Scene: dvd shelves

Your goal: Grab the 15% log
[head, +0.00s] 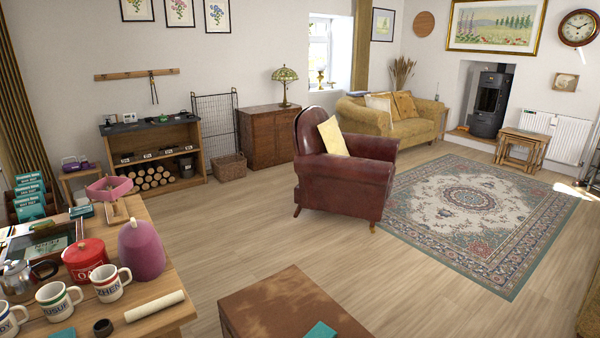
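Several round-ended logs (155,178) are stacked in the lower left compartment of a wooden shelf unit (196,152) against the back wall, far from the camera. Their pale cut ends face out. Small tags (126,157) stand along the shelf above them, but their print is too small to read. I cannot tell which log is marked 15%. Neither of my grippers can be made out in the head view.
A table (172,278) with mugs, a red pot (85,258) and a purple cosy (141,250) fills the lower left. A wooden chest (285,305) is at bottom centre. A red armchair (340,185) stands mid-room. Bare floor (225,225) lies between the table and armchair.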

